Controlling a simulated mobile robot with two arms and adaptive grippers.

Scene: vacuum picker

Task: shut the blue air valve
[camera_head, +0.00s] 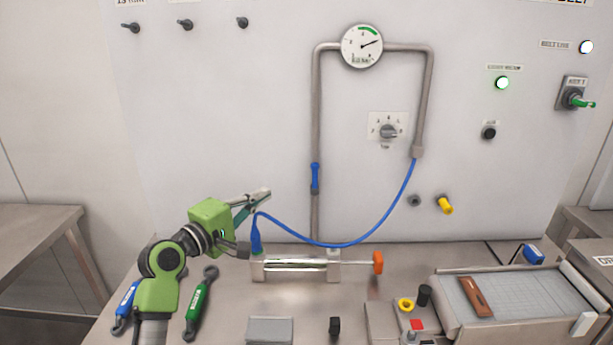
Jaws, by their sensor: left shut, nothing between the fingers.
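The blue air valve (315,178) is on the left vertical pipe of the panel in the head view. Its blue lever stands upright, in line with the pipe. My left gripper (262,196) is to the left of the valve and a little lower in the picture, apart from it. Its fingers point to the upper right and are shut with nothing between them. My right gripper is not in view.
A gauge (362,46) tops the pipe loop. A blue hose (385,225) hangs from the pipe's right end to a metal cylinder (295,264) below the valve. Tools, including a green-handled one (198,308), lie by my arm. A tray (530,298) stands at right.

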